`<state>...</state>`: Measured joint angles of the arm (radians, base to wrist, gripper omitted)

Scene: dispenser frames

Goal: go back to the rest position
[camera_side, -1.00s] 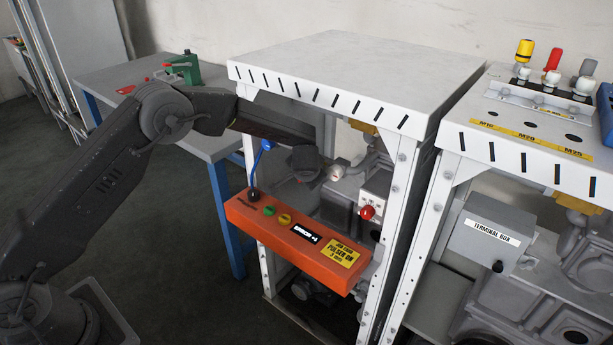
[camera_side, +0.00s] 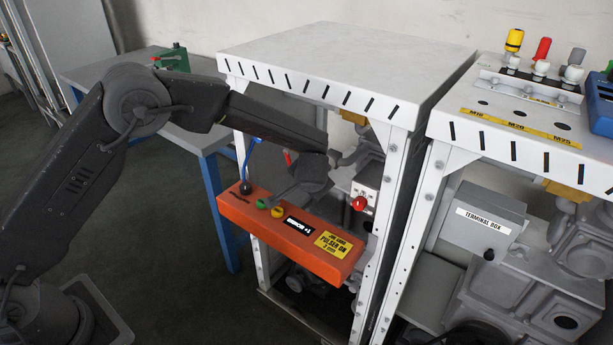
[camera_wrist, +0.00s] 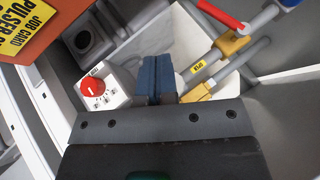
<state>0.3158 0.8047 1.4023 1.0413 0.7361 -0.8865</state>
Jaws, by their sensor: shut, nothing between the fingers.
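My gripper's blue fingers (camera_wrist: 158,78) are together in the wrist view, with nothing between them. They are over a pale, bin-like space with a pipe fitting to their right. In the side view my dark wrist (camera_side: 308,172) reaches inside the white frame (camera_side: 330,45), under its top and behind the orange panel (camera_side: 290,238). The fingertips are hard to make out there.
A white box with a red knob (camera_wrist: 93,86) is left of the fingers; the knob also shows in the side view (camera_side: 360,203). A red lever (camera_wrist: 220,15) and yellow fittings (camera_wrist: 230,43) are to the right. A blue lever (camera_side: 250,155) stands on the panel.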

